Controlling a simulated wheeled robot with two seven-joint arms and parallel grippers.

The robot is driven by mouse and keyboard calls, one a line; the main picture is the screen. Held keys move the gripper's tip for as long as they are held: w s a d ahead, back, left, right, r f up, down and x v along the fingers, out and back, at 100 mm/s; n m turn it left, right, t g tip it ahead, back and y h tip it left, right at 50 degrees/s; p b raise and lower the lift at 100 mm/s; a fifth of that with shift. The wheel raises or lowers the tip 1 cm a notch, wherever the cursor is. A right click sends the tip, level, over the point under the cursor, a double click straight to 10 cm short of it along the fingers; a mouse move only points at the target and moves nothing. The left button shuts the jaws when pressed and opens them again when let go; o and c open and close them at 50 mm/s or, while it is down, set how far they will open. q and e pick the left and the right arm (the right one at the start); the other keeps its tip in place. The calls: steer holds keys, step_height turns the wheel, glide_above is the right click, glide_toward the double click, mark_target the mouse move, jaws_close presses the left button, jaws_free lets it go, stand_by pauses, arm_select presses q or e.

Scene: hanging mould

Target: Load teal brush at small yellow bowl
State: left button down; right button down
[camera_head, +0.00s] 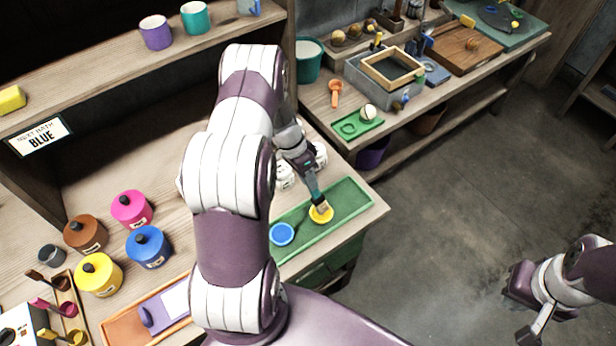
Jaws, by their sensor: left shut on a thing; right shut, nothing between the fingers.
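My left gripper (306,166) is shut on the teal brush (314,188) and holds it roughly upright, bristles down. The bristle end (320,206) is over the small yellow bowl (325,216) and overlaps its inside; whether it touches the contents I cannot tell. The yellow bowl sits on a green tray (345,197) at the right end of the bench, beside a small blue bowl (282,234). My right gripper (534,322) is shut and empty, over the floor at the lower right.
Lidded pots in pink (131,209), brown (86,234), blue (148,246) and yellow (99,274) stand on the left. White jars (318,155) stand just behind the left gripper. A sign (40,136) reads "NEXT BATH BLUE". The floor at right is clear.

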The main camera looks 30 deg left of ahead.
arm_select(q)
steer(key=shift+f+b, duration=0.55)
steer(key=shift+b, duration=0.2)
stand_by(1.4)
steer(key=shift+r+p, duration=2.15)
steer(key=shift+r, duration=1.45)
steer(key=shift+w+f, duration=0.1)
